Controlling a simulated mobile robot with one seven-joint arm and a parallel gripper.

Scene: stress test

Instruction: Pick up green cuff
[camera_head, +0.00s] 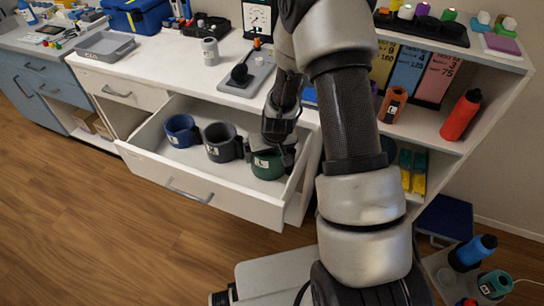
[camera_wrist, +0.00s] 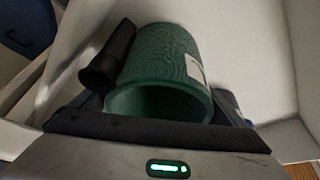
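The green cuff (camera_head: 267,165) is a short, wide ring with a white label, lying in the open drawer at its right end. It fills the upper middle of the wrist view (camera_wrist: 160,65), its open mouth facing the camera, with a black tab (camera_wrist: 108,57) on its left side. My gripper (camera_head: 279,146) reaches down into the drawer right over the green cuff and hides part of its top. The gripper looks open, with the cuff ahead of it; whether a finger touches it is unclear.
The grey cuff (camera_head: 221,142) and blue cuff (camera_head: 180,130) stand to the left in the same white drawer (camera_head: 215,195). The drawer's walls are close to my gripper. Above it, the counter (camera_head: 178,62) holds a grey cup (camera_head: 210,52) and a device (camera_head: 247,75).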

